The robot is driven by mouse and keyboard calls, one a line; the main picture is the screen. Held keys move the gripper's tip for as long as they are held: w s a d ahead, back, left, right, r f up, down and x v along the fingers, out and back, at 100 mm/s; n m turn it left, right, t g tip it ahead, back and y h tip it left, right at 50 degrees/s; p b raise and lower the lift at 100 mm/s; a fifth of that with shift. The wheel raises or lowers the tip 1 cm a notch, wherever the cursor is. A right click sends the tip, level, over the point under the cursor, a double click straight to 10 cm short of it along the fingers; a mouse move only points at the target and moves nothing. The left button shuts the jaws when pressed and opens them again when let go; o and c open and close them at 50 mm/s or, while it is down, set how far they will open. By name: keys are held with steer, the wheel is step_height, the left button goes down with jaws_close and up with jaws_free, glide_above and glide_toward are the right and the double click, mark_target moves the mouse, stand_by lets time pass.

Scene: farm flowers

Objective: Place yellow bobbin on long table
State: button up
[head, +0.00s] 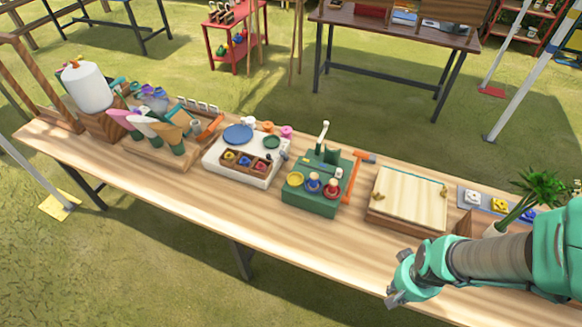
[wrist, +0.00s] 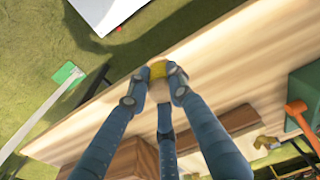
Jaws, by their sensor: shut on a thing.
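The yellow bobbin (wrist: 158,70) shows in the wrist view between my fingertips. My gripper (wrist: 157,82) is shut on it. In the head view my gripper (head: 399,287) is over the front right part of the long wooden table (head: 270,235), and the bobbin is hidden there. The table also shows under the fingers in the wrist view (wrist: 215,60). I cannot tell whether the bobbin touches the tabletop or is held a little above it.
A wooden box with a pale lid (head: 408,192) stands behind my gripper. A green box (head: 317,190) with coloured round pieces and an orange-handled hammer (head: 357,172) stand left of it. A potted plant (head: 525,195) is at right. The table's front strip is bare.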

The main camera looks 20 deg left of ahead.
mark_target(397, 264)
steer(key=shift+s+d+f, duration=0.2)
steer(key=shift+s+d, duration=0.35)
steer(key=shift+s, duration=0.15)
steer(key=shift+s+d+f, duration=0.2)
steer(key=shift+s+d, duration=0.3)
steer(key=shift+s, duration=0.15)
steer(key=shift+w, duration=0.15)
steer(key=w+b, duration=0.1)
steer(key=w, duration=0.4)
steer(key=w+a+f+b, duration=0.1)
steer(key=w, duration=0.4)
steer(key=w+b, duration=0.1)
steer(key=w, duration=0.4)
steer(key=shift+w+a+f, duration=0.15)
steer(key=shift+w+f, duration=0.1)
steer(key=shift+w, duration=0.15)
jaws_close()
steer(key=shift+f+b, duration=0.65)
steer(key=shift+f, duration=1.1)
steer(key=shift+f, duration=0.15)
steer(key=o, duration=1)
jaws_free()
